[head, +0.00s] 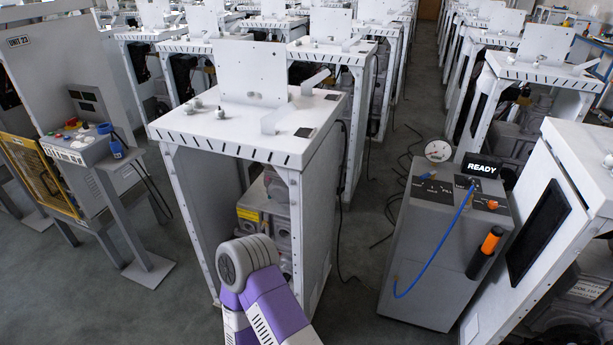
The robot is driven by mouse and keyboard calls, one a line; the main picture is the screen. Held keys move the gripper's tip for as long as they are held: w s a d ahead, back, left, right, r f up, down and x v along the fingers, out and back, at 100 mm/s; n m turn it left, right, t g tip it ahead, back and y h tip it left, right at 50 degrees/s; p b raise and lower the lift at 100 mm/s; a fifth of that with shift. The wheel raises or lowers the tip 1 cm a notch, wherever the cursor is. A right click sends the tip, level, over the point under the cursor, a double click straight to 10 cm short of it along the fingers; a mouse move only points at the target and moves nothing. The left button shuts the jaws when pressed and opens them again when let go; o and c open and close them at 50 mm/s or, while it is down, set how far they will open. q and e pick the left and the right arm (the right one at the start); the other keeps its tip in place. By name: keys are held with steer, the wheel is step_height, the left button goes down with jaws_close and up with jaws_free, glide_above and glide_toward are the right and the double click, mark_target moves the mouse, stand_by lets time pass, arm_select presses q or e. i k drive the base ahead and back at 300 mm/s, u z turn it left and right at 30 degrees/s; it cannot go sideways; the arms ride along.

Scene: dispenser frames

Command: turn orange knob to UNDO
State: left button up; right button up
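A small orange knob (492,204) sits on the right part of the sloped top of a grey cabinet (432,262), right of centre. Lettering near it is too small to read. A black display (481,168) reading "READY" stands at the back of that top, beside a round white gauge (438,151). A purple and white link of my arm rises at the bottom centre, left of the cabinet and apart from it. Neither of my grippers is in view.
A blue hose (437,250) loops down the cabinet's front. An orange-handled tool (491,240) sits in a black holder on its right side. A white frame (245,128) stands left, a white panel with a dark screen (538,230) right. Some floor (355,300) left of the cabinet is clear.

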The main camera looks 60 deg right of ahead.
mark_target(492, 204)
steer(key=z, duration=1.05)
steer(key=i, duration=1.15)
steer(key=z, duration=0.95)
